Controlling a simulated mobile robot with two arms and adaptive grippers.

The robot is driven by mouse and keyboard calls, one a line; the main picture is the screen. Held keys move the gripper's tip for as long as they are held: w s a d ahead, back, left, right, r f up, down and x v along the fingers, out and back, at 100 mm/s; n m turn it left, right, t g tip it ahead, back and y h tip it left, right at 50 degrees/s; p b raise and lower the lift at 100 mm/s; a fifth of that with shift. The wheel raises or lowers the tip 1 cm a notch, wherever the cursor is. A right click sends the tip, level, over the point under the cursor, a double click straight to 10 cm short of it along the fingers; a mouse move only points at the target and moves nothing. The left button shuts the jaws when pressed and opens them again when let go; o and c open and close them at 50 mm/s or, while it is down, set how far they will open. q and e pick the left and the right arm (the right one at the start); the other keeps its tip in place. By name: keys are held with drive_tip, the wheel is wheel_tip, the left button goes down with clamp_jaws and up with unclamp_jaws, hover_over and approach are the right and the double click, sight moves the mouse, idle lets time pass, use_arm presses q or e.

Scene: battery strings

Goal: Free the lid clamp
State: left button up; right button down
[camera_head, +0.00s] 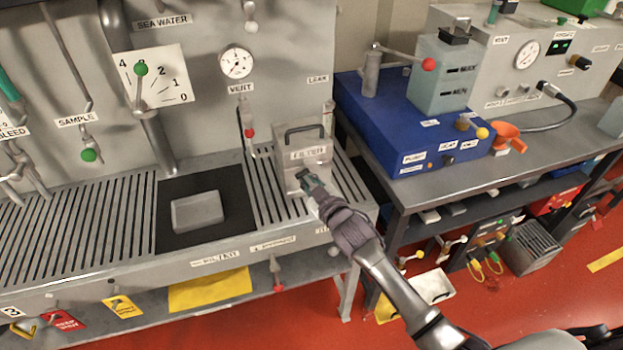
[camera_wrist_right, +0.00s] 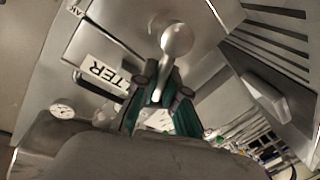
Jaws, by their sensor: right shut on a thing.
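The grey filter box (camera_head: 287,177) stands on the slatted bench, with a FILTER label on its front and a dark handle (camera_head: 304,130) on top. My right gripper (camera_head: 308,185) reaches from the lower right to the front of this box, below the label. In the right wrist view the gripper (camera_wrist_right: 162,98) is shut on a pale metal clamp lever (camera_wrist_right: 176,45) with a rounded end. The lever stands out in front of the box face, beside the label. In the head view my gripper hides the clamp. My left gripper is not in view.
A grey block (camera_head: 197,211) lies on a black mat (camera_head: 178,237) left of the box. A vent lever with a red tip (camera_head: 249,132) hangs behind it. A blue unit (camera_head: 385,125) stands on the right-hand bench (camera_head: 440,185). Red floor shows below.

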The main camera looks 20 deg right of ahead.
drive_tip(key=n, duration=0.1)
drive_tip(key=a+n+p, duration=0.1)
drive_tip(key=n, duration=0.1)
drive_tip(key=shift+a+f+h, duration=0.1)
drive_tip(key=shift+f+h, duration=0.25)
drive_tip(key=shift+h, duration=0.05)
drive_tip(key=n, duration=0.1)
drive_tip(key=f+n, duration=0.1)
drive_tip(key=n, duration=0.1)
drive_tip(key=shift+a+f+g+h, duration=0.1)
drive_tip(key=shift+a+g+h, duration=0.3)
drive_tip(key=n, duration=0.1)
drive_tip(key=f+n, duration=0.1)
drive_tip(key=n, duration=0.1)
drive_tip(key=shift+a+f+n+h, duration=0.2)
drive_tip(key=shift+n+h, duration=0.1)
drive_tip(key=shift+h, duration=0.1)
drive_tip(key=shift+f+n+h+b, duration=0.25)
drive_tip(key=shift+n+h+b, duration=0.1)
drive_tip(key=shift+n, duration=0.25)
drive_tip(key=shift+s+f, duration=0.1)
drive_tip(key=c, duration=1.2)
unclamp_jaws()
drive_tip(key=s, duration=0.4)
drive_tip(key=s+r, duration=0.1)
drive_tip(key=s, duration=0.2)
drive_tip(key=s+r, duration=0.1)
drive_tip(key=s, duration=0.3)
drive_tip(key=shift+s+d+r, duration=0.2)
drive_tip(key=shift+s, duration=0.15)
